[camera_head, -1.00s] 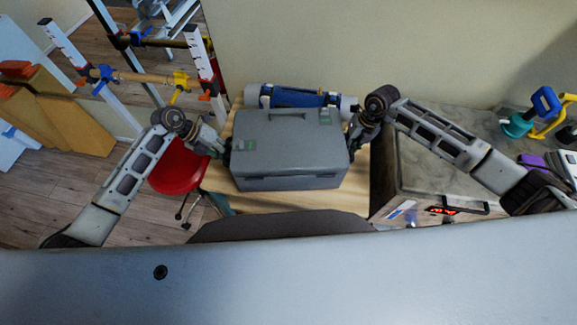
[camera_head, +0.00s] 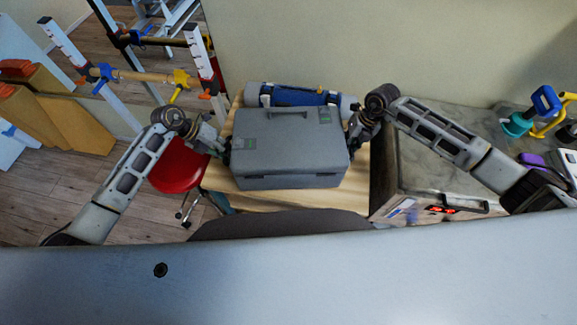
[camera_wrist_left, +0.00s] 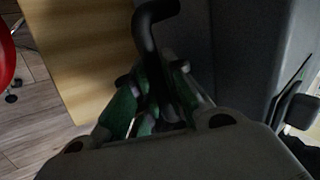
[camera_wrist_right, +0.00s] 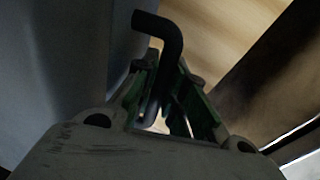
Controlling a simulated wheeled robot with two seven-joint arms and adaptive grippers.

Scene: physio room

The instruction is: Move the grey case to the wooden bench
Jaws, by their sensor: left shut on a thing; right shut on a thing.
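The grey case (camera_head: 290,148) is a closed box with a handle on its lid, in the middle of the head view. It is over the light wooden bench (camera_head: 222,179); I cannot tell whether it touches the top. My left gripper (camera_head: 226,150) is at its left side, shut on a dark side handle (camera_wrist_left: 158,60) seen in the left wrist view. My right gripper (camera_head: 351,143) is at its right side, shut on the other dark handle (camera_wrist_right: 165,60). The case wall also shows in both wrist views. The underside of the case is hidden.
A blue and grey roll (camera_head: 298,97) lies behind the case. A red stool (camera_head: 178,168) stands left of the bench. A grey-topped cabinet (camera_head: 425,175) adjoins on the right, with coloured dumbbells (camera_head: 530,115) at the far right. Some bare wood shows in front of the case.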

